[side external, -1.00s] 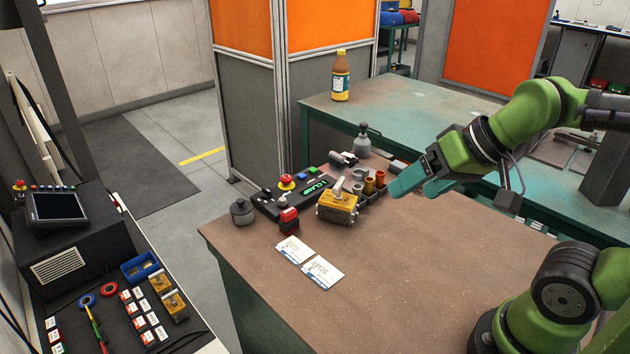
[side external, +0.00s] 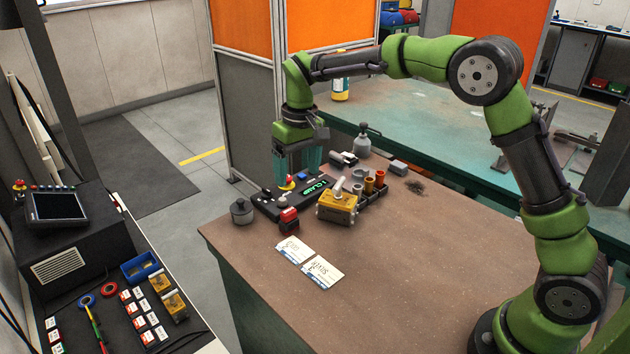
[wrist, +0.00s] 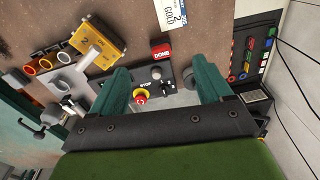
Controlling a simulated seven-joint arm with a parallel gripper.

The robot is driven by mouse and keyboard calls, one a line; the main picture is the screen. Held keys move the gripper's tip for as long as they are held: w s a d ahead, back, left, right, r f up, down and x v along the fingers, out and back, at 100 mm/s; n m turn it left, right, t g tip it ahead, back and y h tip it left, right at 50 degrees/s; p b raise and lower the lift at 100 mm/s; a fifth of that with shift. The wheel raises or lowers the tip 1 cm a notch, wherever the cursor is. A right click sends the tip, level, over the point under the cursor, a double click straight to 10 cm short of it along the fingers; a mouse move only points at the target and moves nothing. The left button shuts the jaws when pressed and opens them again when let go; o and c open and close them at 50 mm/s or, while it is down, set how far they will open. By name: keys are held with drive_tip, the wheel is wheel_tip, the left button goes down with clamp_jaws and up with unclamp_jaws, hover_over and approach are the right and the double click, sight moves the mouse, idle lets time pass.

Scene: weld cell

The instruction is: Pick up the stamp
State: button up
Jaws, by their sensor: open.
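No object is plainly marked as the stamp. A small block with a red top (side external: 288,215) and dark base stands at the front edge of the black control box. The wrist view shows this red block (wrist: 163,50) lettered DONE; whether it is a stamp or a button I cannot tell. My gripper (side external: 300,170) points down over the back of the control box, behind the red block. In the wrist view, my gripper (wrist: 160,78) has its teal fingers wide apart with nothing held. The red block shows between and beyond the fingertips.
The black control box (side external: 265,205) has a red emergency button (wrist: 139,97). A yellow switch box (side external: 337,207) stands right of the red block, a grey pot (side external: 241,212) left. White cards (side external: 320,272) lie in front. The bench's front right (side external: 420,280) is clear.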

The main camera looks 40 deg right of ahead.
sight(288, 210)
drive_tip(key=shift+n, duration=0.4)
drive_tip(key=w+f, duration=0.1)
drive_tip(key=f, duration=0.2)
drive_tip(key=w+f, duration=0.1)
drive_tip(key=f, duration=0.3)
drive_tip(key=w+f, duration=0.1)
drive_tip(key=f, duration=0.2)
drive_tip(key=shift+w+a+f, duration=0.2)
drive_tip(key=shift+f, duration=0.05)
drive_tip(key=shift+w+d+f, duration=0.1)
drive_tip(key=shift+w+f, duration=0.05)
drive_tip(key=shift+f, duration=1.2)
drive_tip(key=shift+w+d+f, duration=0.1)
drive_tip(key=shift+f, duration=1.25)
drive_tip(key=shift+c, duration=0.2)
drive_tip(key=c, duration=1.1)
drive_tip(key=shift+r, duration=0.1)
